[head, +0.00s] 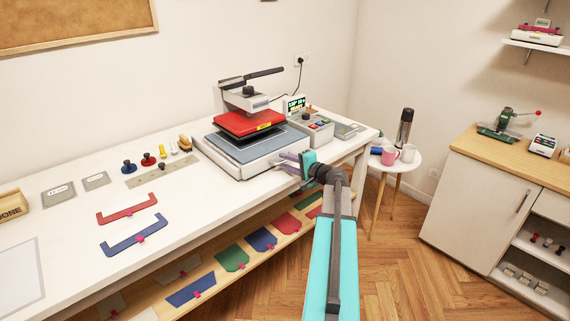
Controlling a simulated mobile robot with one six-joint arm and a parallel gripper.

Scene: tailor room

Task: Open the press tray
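The heat press (247,118) stands on the white worktable, with a red upper plate and a black lever above it. Its tray (258,146), a grey-blue pad on a white base, lies under the red plate and sticks out toward the front. My gripper (287,162) is at the tray's front right corner, reaching in from the right. Its two purple fingers look spread apart with a gap between them. I cannot tell whether a finger touches the tray. Any handle on the tray's front is not clear from here.
A control box (311,127) stands right of the press. Stamps and a ruler (162,173) lie left of it, with red (128,208) and blue (135,235) brackets nearer. A shelf below holds coloured cloth pieces. A round stool (396,161) with mugs and a flask stands right.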

